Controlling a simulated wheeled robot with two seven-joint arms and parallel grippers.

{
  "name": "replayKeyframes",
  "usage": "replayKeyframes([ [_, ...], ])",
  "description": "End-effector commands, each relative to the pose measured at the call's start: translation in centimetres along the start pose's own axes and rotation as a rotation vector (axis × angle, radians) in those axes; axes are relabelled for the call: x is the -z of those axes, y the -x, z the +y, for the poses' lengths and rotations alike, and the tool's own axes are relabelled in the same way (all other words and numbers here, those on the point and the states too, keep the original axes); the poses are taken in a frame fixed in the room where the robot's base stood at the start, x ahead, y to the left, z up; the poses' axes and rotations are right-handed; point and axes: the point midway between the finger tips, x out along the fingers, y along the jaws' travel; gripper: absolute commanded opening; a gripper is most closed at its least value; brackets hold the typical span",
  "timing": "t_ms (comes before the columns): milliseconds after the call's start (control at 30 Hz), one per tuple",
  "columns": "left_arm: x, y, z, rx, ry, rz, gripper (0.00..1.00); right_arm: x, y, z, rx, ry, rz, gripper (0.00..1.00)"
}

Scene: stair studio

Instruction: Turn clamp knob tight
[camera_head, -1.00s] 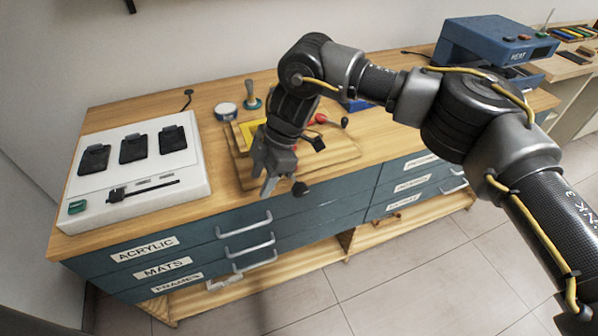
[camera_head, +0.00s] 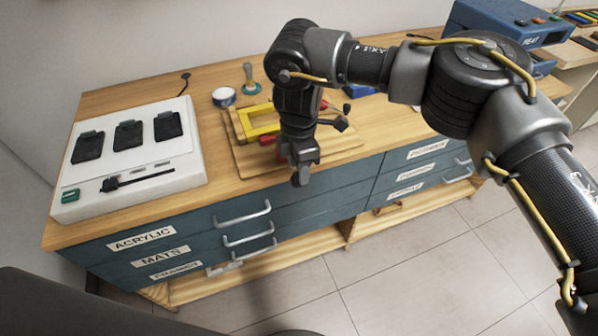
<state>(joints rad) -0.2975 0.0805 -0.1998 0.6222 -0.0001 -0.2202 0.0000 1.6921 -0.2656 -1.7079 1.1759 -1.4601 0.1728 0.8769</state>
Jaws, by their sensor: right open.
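A wooden jig board (camera_head: 238,153) with a yellow corner frame (camera_head: 258,127) and red parts lies on the bench. A dark round knob (camera_head: 300,180), apparently the clamp knob, shows at the board's front edge. My right gripper (camera_head: 301,164) points down just above and behind this knob, over the front of the board. It is open, but its fingers are seen nearly edge-on and overlap the knob in the head view. I cannot tell whether they touch it. My right wrist hides the middle of the jig. My left gripper is out of view.
A white tray unit (camera_head: 125,160) with black pads stands at the left of the bench. A blue machine (camera_head: 500,27) is at the back right. Drawer handles jut out below the bench edge.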

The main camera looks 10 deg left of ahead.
Motion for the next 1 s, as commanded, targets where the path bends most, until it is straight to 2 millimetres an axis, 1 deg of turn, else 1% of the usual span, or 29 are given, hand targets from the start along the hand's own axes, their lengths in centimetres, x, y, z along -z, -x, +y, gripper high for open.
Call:
replayKeyframes([
  [33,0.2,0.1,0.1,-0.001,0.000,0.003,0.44,0.1,-0.8,-0.1,0.003,-0.001,0.003,0.44],
  [100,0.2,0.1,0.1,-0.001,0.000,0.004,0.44,0.0,-1.7,-0.1,0.003,-0.002,0.003,0.44],
  [200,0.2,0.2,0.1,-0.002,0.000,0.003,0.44,0.0,-2.6,-0.1,0.001,-0.002,0.003,0.44],
  [333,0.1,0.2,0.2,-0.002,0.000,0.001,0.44,-0.1,-3.2,0.0,-0.001,-0.002,0.001,0.44],
  [567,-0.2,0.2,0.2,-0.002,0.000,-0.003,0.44,-0.1,-3.2,0.0,-0.001,-0.002,0.000,0.44],
  [600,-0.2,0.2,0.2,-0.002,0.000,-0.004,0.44,-0.1,-3.2,0.0,-0.001,-0.002,0.000,0.42],
  [867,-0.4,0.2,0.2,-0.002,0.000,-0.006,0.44,-0.1,-3.3,-0.1,0.003,-0.002,0.000,0.08],
  [1000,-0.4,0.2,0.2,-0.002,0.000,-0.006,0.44,-0.2,-3.3,-0.2,0.005,-0.002,0.002,0.08],
])
